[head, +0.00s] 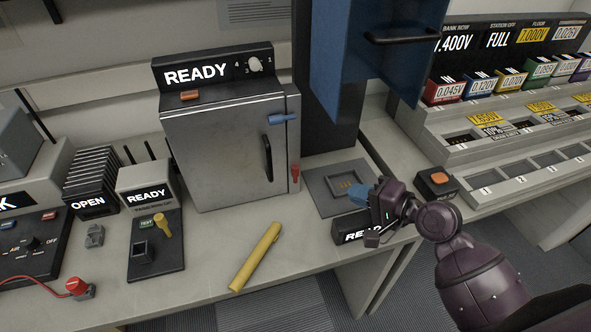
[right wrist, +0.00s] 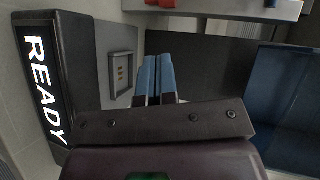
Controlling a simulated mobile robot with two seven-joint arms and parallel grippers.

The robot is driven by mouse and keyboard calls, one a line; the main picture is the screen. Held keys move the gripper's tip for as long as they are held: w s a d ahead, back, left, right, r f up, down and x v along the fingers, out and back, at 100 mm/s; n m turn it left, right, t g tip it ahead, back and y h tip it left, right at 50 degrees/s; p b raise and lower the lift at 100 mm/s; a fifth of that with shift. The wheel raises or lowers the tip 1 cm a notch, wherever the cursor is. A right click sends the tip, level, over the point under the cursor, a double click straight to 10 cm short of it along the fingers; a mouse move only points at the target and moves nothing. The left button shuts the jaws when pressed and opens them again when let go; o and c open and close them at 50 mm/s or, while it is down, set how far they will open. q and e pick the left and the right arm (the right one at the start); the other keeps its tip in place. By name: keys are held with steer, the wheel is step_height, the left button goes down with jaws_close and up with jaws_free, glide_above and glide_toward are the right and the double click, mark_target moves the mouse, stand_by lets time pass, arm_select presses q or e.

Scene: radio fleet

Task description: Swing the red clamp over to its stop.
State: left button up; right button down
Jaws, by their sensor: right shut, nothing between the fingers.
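The red clamp (head: 296,171) is a small lever low on the right front edge of the grey metal cabinet (head: 228,150). It stands roughly upright along that edge, beside the door. In the right wrist view a red part, seemingly the same clamp (right wrist: 162,3), is cut off by the top edge. My right gripper (head: 358,195) has blue fingertips and is shut and empty. It is to the right of the red clamp and apart from it, above the bench. Its closed fingertips also show in the right wrist view (right wrist: 154,78). My left gripper is not in view.
A blue clamp (head: 283,118) lies level across the cabinet door's upper right, above the dark door handle (head: 267,157). A flat grey plate with a recess (head: 322,184) lies near my right gripper. A blue panel (head: 372,50) hangs above. A yellow tube (head: 256,257) lies in front.

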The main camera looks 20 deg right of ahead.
mark_target(298, 174)
steer(key=shift+s+f+m, duration=0.1)
steer(key=shift+s+m, duration=0.05)
steer(key=shift+m, duration=0.15)
steer(key=shift+s+a, duration=0.15)
steer(key=shift+s, duration=0.05)
steer(key=shift+w, duration=0.1)
steer(key=x, duration=0.8)
steer(key=b+x, duration=0.1)
steer(key=x, duration=0.4)
steer(key=shift+a+r, duration=0.1)
steer(key=shift+r, duration=0.25)
steer(key=shift+w+a, duration=0.2)
steer(key=shift+w, duration=0.2)
